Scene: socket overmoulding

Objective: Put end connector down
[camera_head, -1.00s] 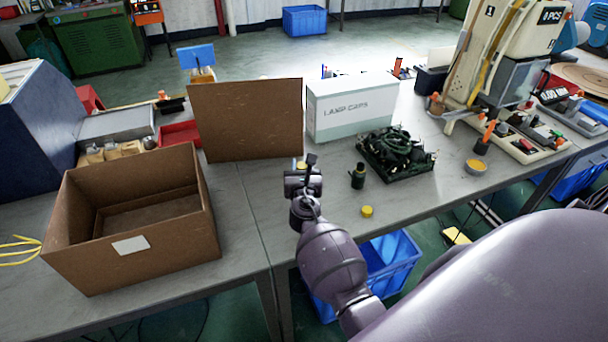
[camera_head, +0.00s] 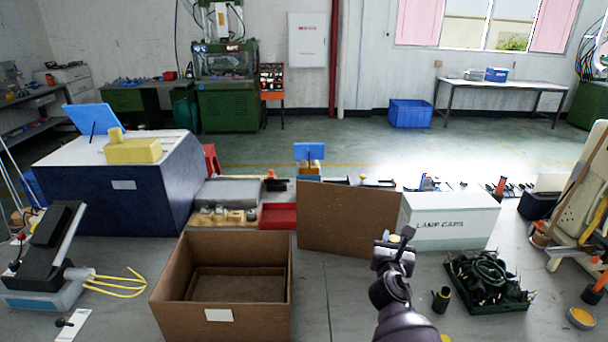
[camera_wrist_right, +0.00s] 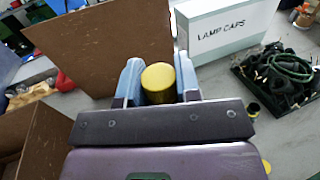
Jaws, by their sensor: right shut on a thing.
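My right gripper (camera_head: 396,244) is above the table in front of the upright brown board, with its tool end raised. In the right wrist view its fingers (camera_wrist_right: 158,84) are shut on a yellow round-ended piece (camera_wrist_right: 158,82), which I take to be the end connector. Its lower part is hidden between the fingers. A small dark green cylindrical part (camera_head: 441,299) stands on the table to the right of the gripper, apart from it. An open brown cardboard box (camera_head: 222,325) stands to the left, with its inside looking empty. My left gripper is not in view.
The brown board (camera_head: 350,215) and white LAMP CAPS box (camera_head: 450,222) stand behind the gripper. A dark tray (camera_head: 490,304) of green cables lies right, near a yellow-filled dish (camera_head: 580,318). The grey table (camera_head: 325,305) is clear between cardboard box and gripper.

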